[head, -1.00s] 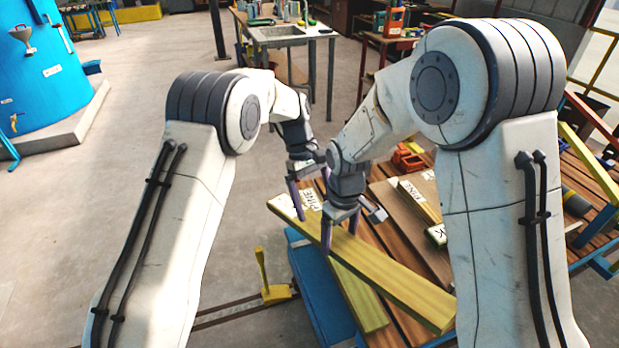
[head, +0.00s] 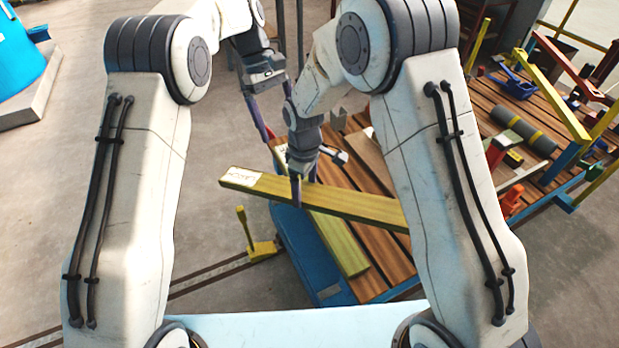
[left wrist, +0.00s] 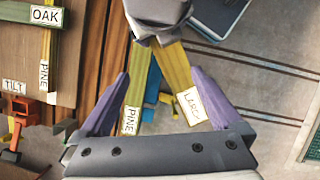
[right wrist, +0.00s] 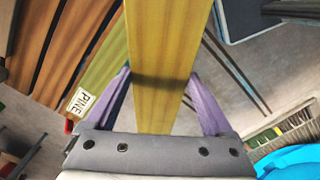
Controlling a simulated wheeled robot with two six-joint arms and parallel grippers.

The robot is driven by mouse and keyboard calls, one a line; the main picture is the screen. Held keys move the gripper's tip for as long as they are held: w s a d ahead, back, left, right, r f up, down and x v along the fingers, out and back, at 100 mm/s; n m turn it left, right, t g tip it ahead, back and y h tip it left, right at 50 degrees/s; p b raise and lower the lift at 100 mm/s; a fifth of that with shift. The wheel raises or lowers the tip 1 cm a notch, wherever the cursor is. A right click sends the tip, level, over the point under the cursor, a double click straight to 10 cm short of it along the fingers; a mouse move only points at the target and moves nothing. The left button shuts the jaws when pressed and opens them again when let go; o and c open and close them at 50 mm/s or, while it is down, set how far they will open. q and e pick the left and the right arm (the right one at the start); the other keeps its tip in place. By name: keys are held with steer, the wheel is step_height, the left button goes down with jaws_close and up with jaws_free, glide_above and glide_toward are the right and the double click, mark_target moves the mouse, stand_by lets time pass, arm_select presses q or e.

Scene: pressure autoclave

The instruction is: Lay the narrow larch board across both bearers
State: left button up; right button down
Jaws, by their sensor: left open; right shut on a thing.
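The narrow larch board (head: 345,203) is a long yellow plank with a white label at its left end. It hangs tilted above the slatted cart, and its label also shows in the left wrist view (left wrist: 191,105). My right gripper (head: 297,188) is shut on the board between its middle and labelled end; the board runs between the fingers in the right wrist view (right wrist: 157,85). My left gripper (head: 272,118) is open and empty, above and behind the labelled end. A pine board (head: 340,243) lies on the cart below the larch. I cannot make out the bearers for certain.
The cart has brown slats (head: 382,258) and a blue edge (head: 318,262). A yellow lever (head: 258,247) stands on the floor beside it. At right, another slatted surface carries a dark roll (head: 523,131) and a blue tool (head: 513,85). Open floor lies to the left.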

mark_target(286, 187)
steer(key=shift+w+a+f+n, duration=0.35)
steer(key=shift+f+n, duration=0.05)
steer(key=shift+f, duration=0.05)
arm_select(q)
steer(key=a+f+m+t+h, duration=0.1)
steer(key=a+f+m, duration=0.35)
steer(key=m, duration=1.15)
steer(key=s+d+f+m, duration=0.1)
steer(key=f+m, duration=0.3)
steer(key=m, duration=0.1)
steer(key=s+d+f+m, duration=0.2)
steer(key=f+m, duration=0.2)
steer(key=m, duration=0.1)
steer(key=s+d+f+m, duration=0.1)
steer(key=f+m, duration=0.3)
steer(key=m, duration=0.1)
steer(key=shift+s+d+m, duration=0.2)
steer(key=shift+d+m, duration=0.1)
steer(key=shift+r, duration=0.1)
